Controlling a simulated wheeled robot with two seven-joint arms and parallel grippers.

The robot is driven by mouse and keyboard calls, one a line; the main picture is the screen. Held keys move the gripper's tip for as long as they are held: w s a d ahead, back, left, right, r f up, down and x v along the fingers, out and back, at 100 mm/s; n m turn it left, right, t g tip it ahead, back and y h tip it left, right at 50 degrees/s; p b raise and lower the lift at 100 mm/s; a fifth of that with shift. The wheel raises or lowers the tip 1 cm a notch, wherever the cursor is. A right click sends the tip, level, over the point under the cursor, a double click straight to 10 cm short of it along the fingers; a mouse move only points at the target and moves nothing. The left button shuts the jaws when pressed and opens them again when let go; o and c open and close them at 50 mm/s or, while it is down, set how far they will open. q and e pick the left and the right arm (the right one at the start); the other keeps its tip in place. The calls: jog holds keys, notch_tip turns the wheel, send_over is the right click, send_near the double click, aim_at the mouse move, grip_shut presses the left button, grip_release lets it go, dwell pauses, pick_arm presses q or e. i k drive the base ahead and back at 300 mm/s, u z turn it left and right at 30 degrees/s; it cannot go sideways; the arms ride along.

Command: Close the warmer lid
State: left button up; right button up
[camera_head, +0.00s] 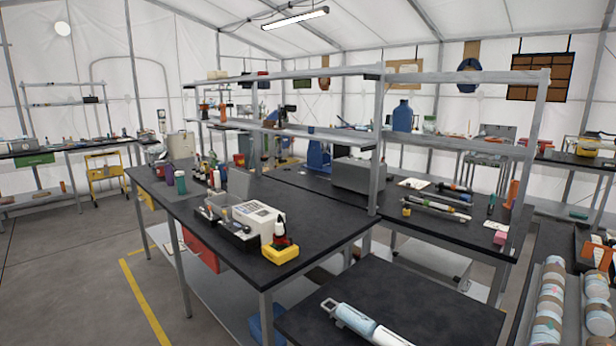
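No thing in view can be told for sure as the warmer. Neither of my grippers can be made out in this view.
A light blue and white cylinder (357,322) lies on the nearest black table (400,285). Shelf posts (378,150) rise between benches. The floor at left (70,270) is clear.

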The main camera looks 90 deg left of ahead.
aim_at(239, 182)
jog(key=u, duration=2.9)
